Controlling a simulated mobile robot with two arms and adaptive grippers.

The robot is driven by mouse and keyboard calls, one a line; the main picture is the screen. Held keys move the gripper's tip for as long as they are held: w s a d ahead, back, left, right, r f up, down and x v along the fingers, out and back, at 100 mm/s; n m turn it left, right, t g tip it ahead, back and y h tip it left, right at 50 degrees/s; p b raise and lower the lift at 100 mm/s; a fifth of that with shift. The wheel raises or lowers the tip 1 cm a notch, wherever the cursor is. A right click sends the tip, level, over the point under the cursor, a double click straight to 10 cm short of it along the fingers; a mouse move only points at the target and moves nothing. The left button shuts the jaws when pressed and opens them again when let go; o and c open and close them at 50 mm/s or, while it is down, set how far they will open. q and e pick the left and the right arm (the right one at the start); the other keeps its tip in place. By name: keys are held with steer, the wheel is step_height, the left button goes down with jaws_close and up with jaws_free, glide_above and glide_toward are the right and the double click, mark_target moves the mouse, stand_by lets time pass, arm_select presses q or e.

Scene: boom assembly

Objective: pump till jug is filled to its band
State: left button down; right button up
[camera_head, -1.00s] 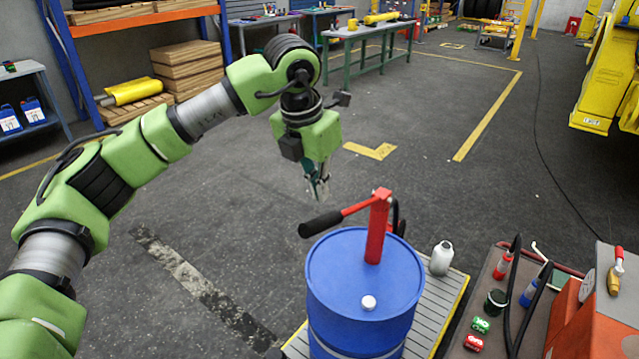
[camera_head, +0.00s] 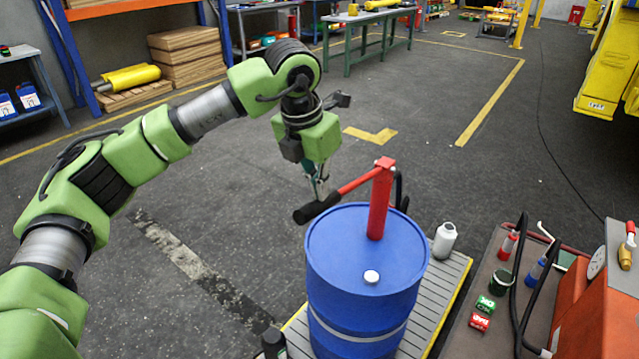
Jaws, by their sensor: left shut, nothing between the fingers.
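A blue drum (camera_head: 335,252) stands on a slatted platform. A red pump (camera_head: 379,205) rises from its top, and the pump's lever ends in a black grip (camera_head: 317,208) pointing left and sloping down. My left gripper (camera_head: 320,192) points down with its fingers shut and empty. Its tips are at the lever near the black grip and appear to touch it from above. My right gripper is not in view.
The platform (camera_head: 438,300) has a yellow edge. At right, a bench (camera_head: 462,335) holds bottles, red and green small boxes, black hoses and an orange machine (camera_head: 590,300). A dark object (camera_head: 272,342) stands at the bottom, left of the drum. The floor behind the drum is clear.

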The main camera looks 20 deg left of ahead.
arm_select(q)
steer(key=s+a+f+b+x, duration=0.1)
steer(key=s+b+x, duration=0.1)
steer(key=b+x, duration=0.75)
step_height(320, 180, up, 7)
steer(key=p, duration=0.7)
steer(key=shift+d, duration=0.15)
steer(key=w+d+p+v, duration=0.1)
steer(key=w+p+v, duration=0.1)
steer(key=p+v, duration=0.6)
steer(key=w+v, duration=0.1)
steer(key=v, duration=0.3)
steer(key=shift+s+r, duration=0.15)
steer(key=shift+r, duration=0.35)
